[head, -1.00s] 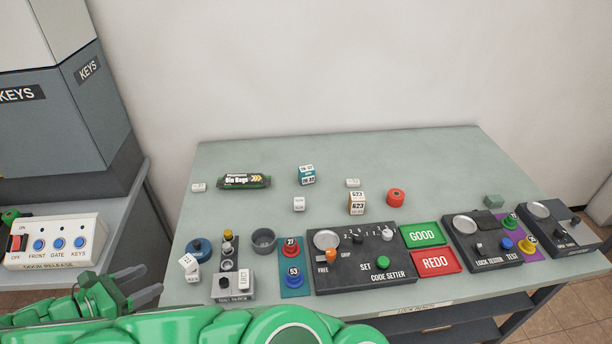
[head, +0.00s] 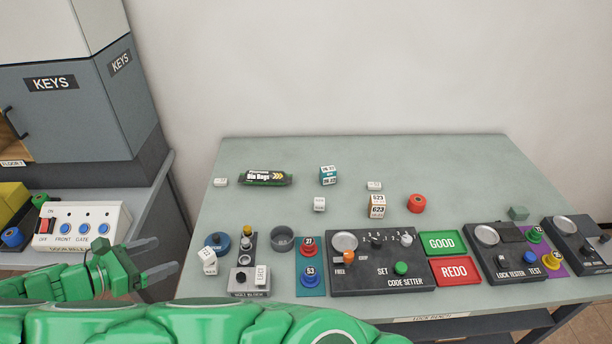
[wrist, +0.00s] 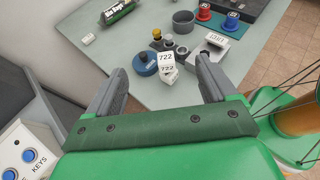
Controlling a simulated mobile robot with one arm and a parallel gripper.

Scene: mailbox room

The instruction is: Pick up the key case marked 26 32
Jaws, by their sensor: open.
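A small teal and white case (head: 328,175) stands at the back of the grey-green bench, right of the dark green bag roll. Its tiny print looks like 26 32 but is hard to read. My gripper (head: 166,256) is at the lower left in the head view, off the bench's left edge, well apart from the case. It is open and empty. In the wrist view my gripper (wrist: 162,75) has its fingers wide apart, with a white case marked 722 (wrist: 167,62) beyond them. The teal case does not show in the wrist view.
The code setter (head: 378,275) and other devices line the front. A KEYS cabinet (head: 70,110) stands left.

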